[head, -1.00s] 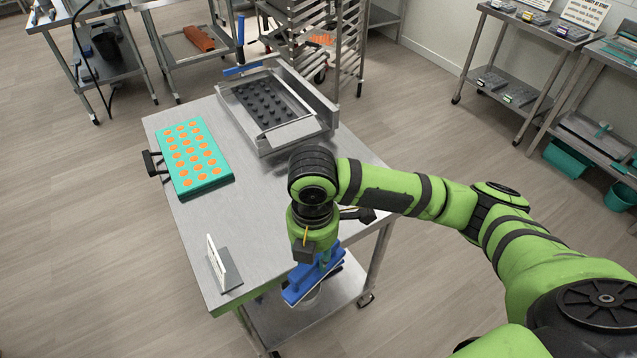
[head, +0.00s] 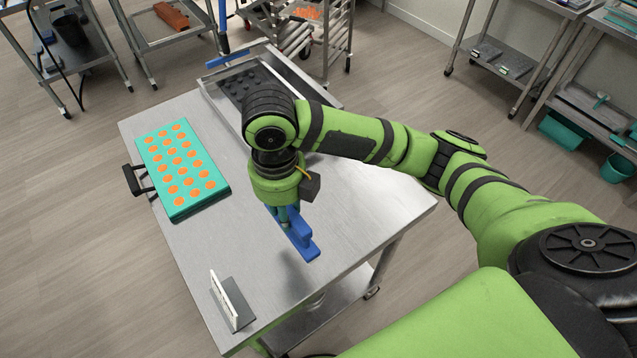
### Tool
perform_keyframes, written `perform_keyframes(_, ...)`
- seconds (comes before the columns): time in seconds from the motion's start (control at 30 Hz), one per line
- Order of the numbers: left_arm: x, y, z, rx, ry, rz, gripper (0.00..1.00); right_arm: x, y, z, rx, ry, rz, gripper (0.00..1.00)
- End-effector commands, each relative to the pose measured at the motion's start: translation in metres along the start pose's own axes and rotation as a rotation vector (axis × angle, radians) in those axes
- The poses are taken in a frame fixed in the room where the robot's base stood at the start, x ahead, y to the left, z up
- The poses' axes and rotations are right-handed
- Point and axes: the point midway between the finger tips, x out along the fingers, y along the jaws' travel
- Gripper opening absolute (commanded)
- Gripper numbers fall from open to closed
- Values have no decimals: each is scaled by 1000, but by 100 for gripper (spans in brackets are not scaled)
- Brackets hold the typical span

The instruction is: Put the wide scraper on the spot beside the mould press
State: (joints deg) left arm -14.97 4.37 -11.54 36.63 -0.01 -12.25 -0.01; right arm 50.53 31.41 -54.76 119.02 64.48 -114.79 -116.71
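The wide scraper (head: 302,240) is blue and is held under my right gripper (head: 288,213), above the right part of the steel table. Its shadow lies on the table, so it seems to be off the surface. The fingers are mostly hidden by the wrist, but they appear closed on the scraper's upper part. At the back of the table a metal frame with a dark studded plate (head: 232,86), perhaps the mould press, is partly hidden by my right arm. I see no clearly marked spot beside it. My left gripper is out of view.
A small stand with a white card (head: 229,299) is at the front corner. The steel tabletop (head: 215,245) between them is bare. Racks and carts stand behind.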

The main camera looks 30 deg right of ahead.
Motion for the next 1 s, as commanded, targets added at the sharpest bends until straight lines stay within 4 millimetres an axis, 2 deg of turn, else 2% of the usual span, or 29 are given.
perform_keyframes(0.03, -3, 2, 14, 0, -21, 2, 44, 4, -8, 2, 7, 6, -1, 0)
perform_keyframes(0.2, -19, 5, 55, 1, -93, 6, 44, 24, -44, 14, 11, 7, -7, 0)
perform_keyframes(0.3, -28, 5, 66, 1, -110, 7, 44, 38, -66, 22, 11, 7, -7, 0)
perform_keyframes(0.4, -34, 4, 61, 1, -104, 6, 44, 50, -84, 30, 10, 6, -5, 0)
perform_keyframes(0.5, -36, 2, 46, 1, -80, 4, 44, 60, -96, 36, 7, 3, -2, 0)
perform_keyframes(0.6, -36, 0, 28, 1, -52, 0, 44, 65, -103, 39, 5, 2, -1, 0)
perform_keyframes(0.7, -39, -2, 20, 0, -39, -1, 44, 72, -104, 39, 3, 4, -2, 0)
perform_keyframes(0.9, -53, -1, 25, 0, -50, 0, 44, 100, -103, 39, 4, 4, -1, 0)
perform_keyframes(1.0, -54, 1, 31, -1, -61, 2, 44, 107, -104, 40, 3, 1, -1, 0)
